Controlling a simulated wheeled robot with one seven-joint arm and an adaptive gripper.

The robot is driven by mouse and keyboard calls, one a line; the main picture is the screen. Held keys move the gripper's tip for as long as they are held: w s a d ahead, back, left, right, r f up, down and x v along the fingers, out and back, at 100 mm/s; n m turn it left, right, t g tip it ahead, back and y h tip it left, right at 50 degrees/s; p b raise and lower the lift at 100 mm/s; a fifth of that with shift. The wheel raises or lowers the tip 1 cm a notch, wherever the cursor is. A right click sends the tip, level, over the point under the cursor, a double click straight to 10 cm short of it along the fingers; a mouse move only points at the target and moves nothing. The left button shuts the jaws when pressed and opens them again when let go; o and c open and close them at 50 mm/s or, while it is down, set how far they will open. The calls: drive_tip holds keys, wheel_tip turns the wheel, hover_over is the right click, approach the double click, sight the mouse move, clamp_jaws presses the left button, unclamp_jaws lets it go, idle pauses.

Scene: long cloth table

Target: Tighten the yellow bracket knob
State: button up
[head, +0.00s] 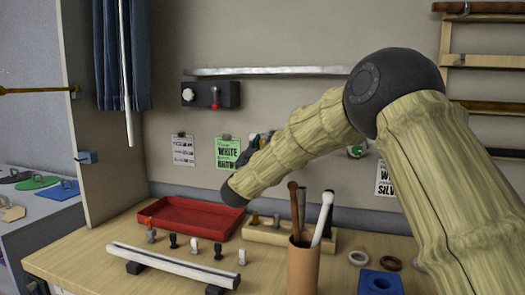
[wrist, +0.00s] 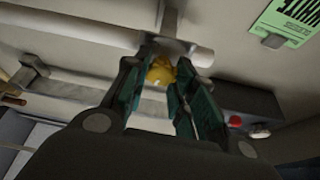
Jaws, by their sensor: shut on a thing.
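The yellow knob (wrist: 160,72) shows in the wrist view between the teal-padded fingers of my gripper (wrist: 158,85). The fingers are closed around its sides, and its lower part is partly hidden by them. A pale metal bracket (wrist: 172,45) is just beyond the knob, beside a long pale rod (wrist: 75,27). In the head view, my gripper (head: 252,146) is mostly hidden behind my forearm, near the wall by a green sheet. I cannot make out the knob in the head view.
On the table are a red tray (head: 190,216), a white rail (head: 172,266), several small hooks, a brown cup (head: 303,268) of tools and a blue block (head: 380,284). A dark wall box (head: 205,95) and a green sheet (head: 228,153) are on the wall.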

drive_tip(key=shift+a+r+m+g+h+b, duration=0.1)
drive_tip(key=shift+m+g+h+b, duration=0.9)
drive_tip(key=shift+m, duration=2.5)
drive_tip(key=shift+f+m+g+h+b, duration=0.1)
drive_tip(key=shift+m+g+h+b, duration=0.9)
drive_tip(key=shift+m, duration=2.5)
drive_tip(key=shift+a+r+m+g+h+b, duration=0.1)
drive_tip(key=shift+m+g+h+b, duration=0.3)
drive_tip(key=shift+m+g+b, duration=2.15)
drive_tip(key=shift+m+t+p, duration=0.85)
drive_tip(key=shift+m+p, duration=0.2)
drive_tip(key=shift+p, duration=0.1)
drive_tip(key=o, duration=1)
drive_tip(key=shift+o, duration=0.2)
drive_tip(key=v, duration=1.2)
drive_tip(key=shift+r, duration=0.15)
